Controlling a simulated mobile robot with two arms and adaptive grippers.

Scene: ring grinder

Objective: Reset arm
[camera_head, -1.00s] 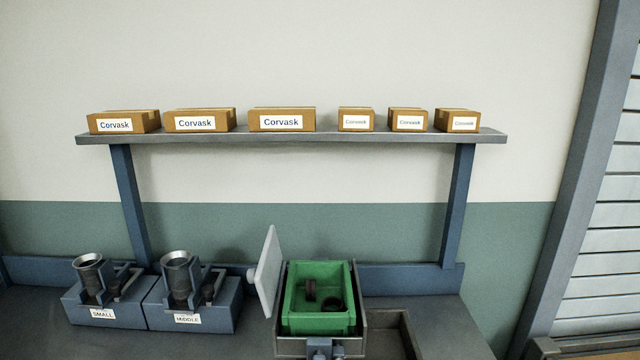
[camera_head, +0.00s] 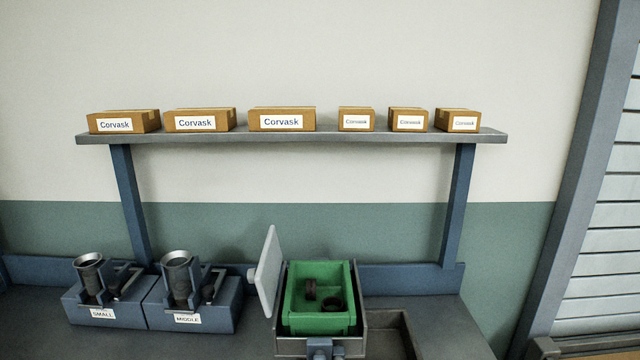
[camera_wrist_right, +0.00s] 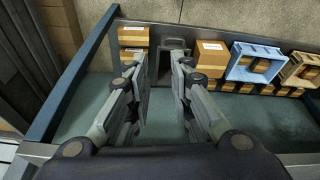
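No arm or gripper of mine shows in the head view. In the right wrist view my right gripper (camera_wrist_right: 160,85) is open, its two fingers apart with nothing between them. It hangs over a grey-green surface (camera_wrist_right: 75,118) that bears boxes. A brown box (camera_wrist_right: 133,36) is just beyond the left finger. My left gripper is not in view.
A shelf (camera_head: 290,138) bears several Corvask boxes. A blue crate (camera_wrist_right: 252,62) shows in the wrist view.

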